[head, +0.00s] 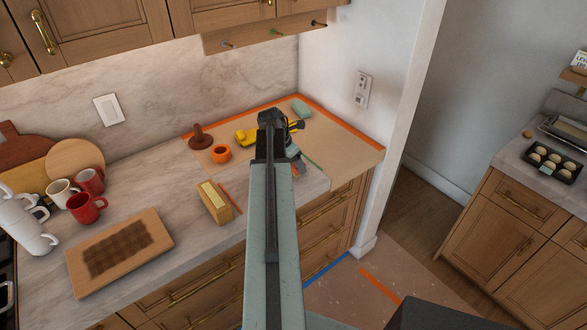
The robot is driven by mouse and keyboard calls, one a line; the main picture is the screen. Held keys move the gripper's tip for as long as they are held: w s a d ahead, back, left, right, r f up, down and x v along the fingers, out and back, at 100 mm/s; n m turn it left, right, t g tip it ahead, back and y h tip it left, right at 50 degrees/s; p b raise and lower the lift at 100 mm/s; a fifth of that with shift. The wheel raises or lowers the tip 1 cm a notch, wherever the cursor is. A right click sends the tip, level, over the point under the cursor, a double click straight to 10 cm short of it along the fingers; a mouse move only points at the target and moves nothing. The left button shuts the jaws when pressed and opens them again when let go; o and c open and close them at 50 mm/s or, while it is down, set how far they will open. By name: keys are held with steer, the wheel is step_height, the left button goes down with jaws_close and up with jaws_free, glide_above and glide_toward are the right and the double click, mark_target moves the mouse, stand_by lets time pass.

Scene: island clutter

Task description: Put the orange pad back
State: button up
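I cannot clearly make out an orange pad. A small orange patch (296,169) shows just right of my arm, near the front of the brown paper sheet, mostly hidden. An orange ring (221,153), like a tape roll, sits on the sheet's left part. My gripper (272,118) is over the brown paper sheet (335,150) at the counter's corner. My own arm hides its fingers, so whether it is open, shut or holding something does not show. A yellow and black tool (296,127) and a grey-teal piece (292,150) show close beside it.
A brown knobbed object (200,137), a yellow tool (246,136) and a teal block (301,108) are on the sheet. A wooden box (215,203), red mugs (87,208) and a board (120,252) stand left. A peg rail (275,31) hangs above. Bare counter (185,215) lies between.

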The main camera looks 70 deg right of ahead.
steer(key=shift+d, duration=0.25)
steer(key=f+b, duration=0.4)
steer(key=shift+d, duration=0.25)
steer(key=shift+w+a+r, duration=0.1)
steer(key=shift+w+r, duration=0.1)
steer(key=shift+f, duration=0.2)
steer(key=o, duration=1.2)
steer(key=shift+s, duration=0.1)
steer(key=shift+r, duration=0.15)
